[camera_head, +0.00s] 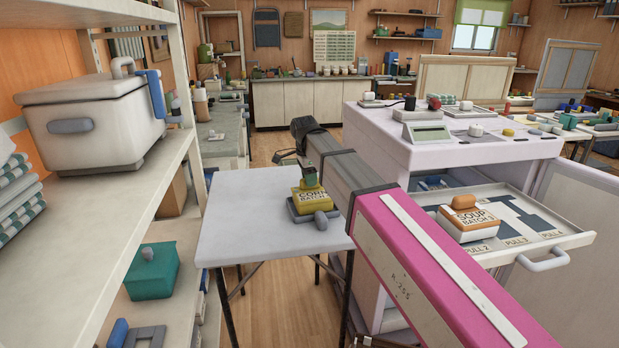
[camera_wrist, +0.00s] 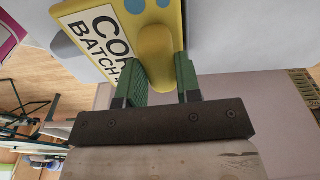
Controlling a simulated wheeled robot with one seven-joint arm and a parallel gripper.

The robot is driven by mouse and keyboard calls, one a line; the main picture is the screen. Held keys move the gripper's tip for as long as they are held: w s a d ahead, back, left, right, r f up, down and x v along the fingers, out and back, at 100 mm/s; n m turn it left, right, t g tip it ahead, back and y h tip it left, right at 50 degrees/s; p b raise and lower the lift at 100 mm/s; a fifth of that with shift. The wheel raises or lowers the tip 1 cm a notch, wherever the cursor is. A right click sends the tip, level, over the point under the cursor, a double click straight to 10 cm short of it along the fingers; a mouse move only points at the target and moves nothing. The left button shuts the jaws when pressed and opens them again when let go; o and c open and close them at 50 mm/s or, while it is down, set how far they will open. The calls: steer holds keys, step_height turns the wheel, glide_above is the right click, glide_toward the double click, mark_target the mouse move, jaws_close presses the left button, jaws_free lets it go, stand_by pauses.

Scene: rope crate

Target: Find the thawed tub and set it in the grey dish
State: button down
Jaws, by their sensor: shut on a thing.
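Another tub, orange and white and labelled "SOUP BATCH" (camera_head: 468,222), sits in the open drawer.
The small grey table (camera_head: 240,225) is otherwise bare. The open drawer (camera_head: 570,240) juts from the white cabinet (camera_head: 400,150) at right, marked with PULL numbers. A shelf rack (camera_head: 75,240) at left holds a white cooler (camera_head: 95,125), striped towels and a green box (camera_head: 152,270).

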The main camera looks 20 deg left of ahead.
steer(key=shift+f, duration=0.45)
stand_by(0.5)
steer(key=c, duration=0.7)
jaws_free()
steer(key=shift+c, duration=0.2)
steer(key=shift+r, duration=0.1)
step_height(320, 180, up, 11)
steer(key=shift+s+a+f, duration=0.2)
steer(key=shift+s+a, duration=0.1)
steer(key=shift+a, duration=0.15)
